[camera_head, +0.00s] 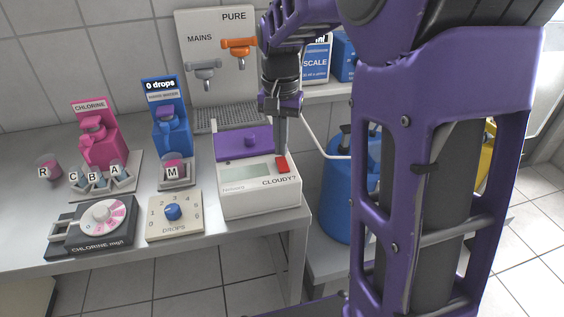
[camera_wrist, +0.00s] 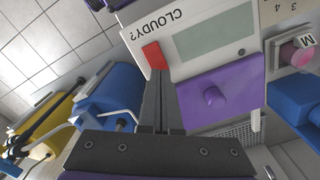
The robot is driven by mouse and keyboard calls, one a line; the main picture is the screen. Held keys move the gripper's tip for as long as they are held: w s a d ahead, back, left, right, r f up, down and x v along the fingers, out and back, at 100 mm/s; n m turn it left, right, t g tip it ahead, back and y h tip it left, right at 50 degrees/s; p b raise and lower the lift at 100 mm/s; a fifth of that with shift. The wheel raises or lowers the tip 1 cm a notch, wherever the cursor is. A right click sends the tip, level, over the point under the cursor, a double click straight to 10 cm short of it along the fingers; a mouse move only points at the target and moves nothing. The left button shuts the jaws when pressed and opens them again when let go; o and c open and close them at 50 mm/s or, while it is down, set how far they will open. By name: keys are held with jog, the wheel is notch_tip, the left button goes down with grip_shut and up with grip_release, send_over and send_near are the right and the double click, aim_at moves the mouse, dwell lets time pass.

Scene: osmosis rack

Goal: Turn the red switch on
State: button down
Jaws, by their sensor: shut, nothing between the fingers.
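The red switch (camera_head: 282,164) is on the top right of the white "CLOUDY?" box (camera_head: 258,199), beside its small display. It also shows in the wrist view (camera_wrist: 154,55), just past the fingertips. My gripper (camera_head: 281,152) points down over the box with its fingers closed together and empty. In the wrist view, the fingertips (camera_wrist: 157,74) come right up to the switch's edge. I cannot tell whether they touch it, nor which way the switch is set.
A purple lid with a knob (camera_head: 250,141) is behind the display. The drops dial (camera_head: 172,211), chlorine meter (camera_head: 100,224) and blue dispenser (camera_head: 171,129) stand to the left.

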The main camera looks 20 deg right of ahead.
aim_at(281, 159)
jog(key=shift+f+b, duration=0.5)
jog(key=shift+f, duration=0.35)
jog(key=shift+r, duration=0.1)
dwell(0.3)
notch_tip(281, 159, up, 7)
jog(key=p, duration=0.6)
dwell(0.5)
